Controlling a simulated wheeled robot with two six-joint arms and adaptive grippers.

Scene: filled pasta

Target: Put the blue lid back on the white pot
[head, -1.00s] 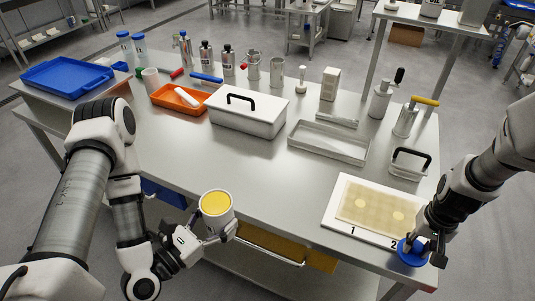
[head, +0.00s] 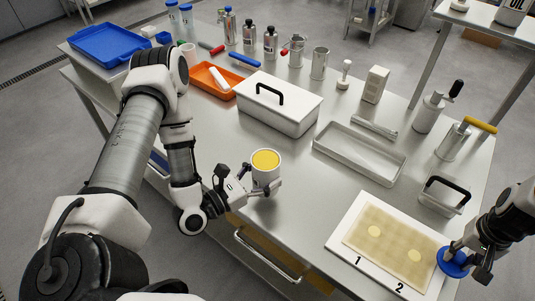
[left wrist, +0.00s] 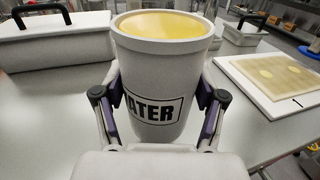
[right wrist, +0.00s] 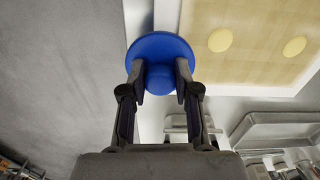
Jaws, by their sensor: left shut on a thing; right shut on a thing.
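The white pot (head: 266,174) is open at the top and shows a yellow filling. In the left wrist view the pot (left wrist: 160,75) carries dark lettering that reads partly "ATER". My left gripper (head: 262,188) is shut on the pot's sides and holds it upright near the table's front edge. The blue lid (head: 454,264) is at the right, beside the white board's corner. In the right wrist view the lid (right wrist: 160,48) is a round disc with a knob, and my right gripper (right wrist: 160,82) is shut on that knob.
The white board (head: 345,238) with a pasta sheet (head: 400,245) and two pale fillings lies at the front right. A white lidded box (head: 278,105), a metal tray (head: 360,150) and an orange tray (head: 205,75) stand behind. The table between pot and board is clear.

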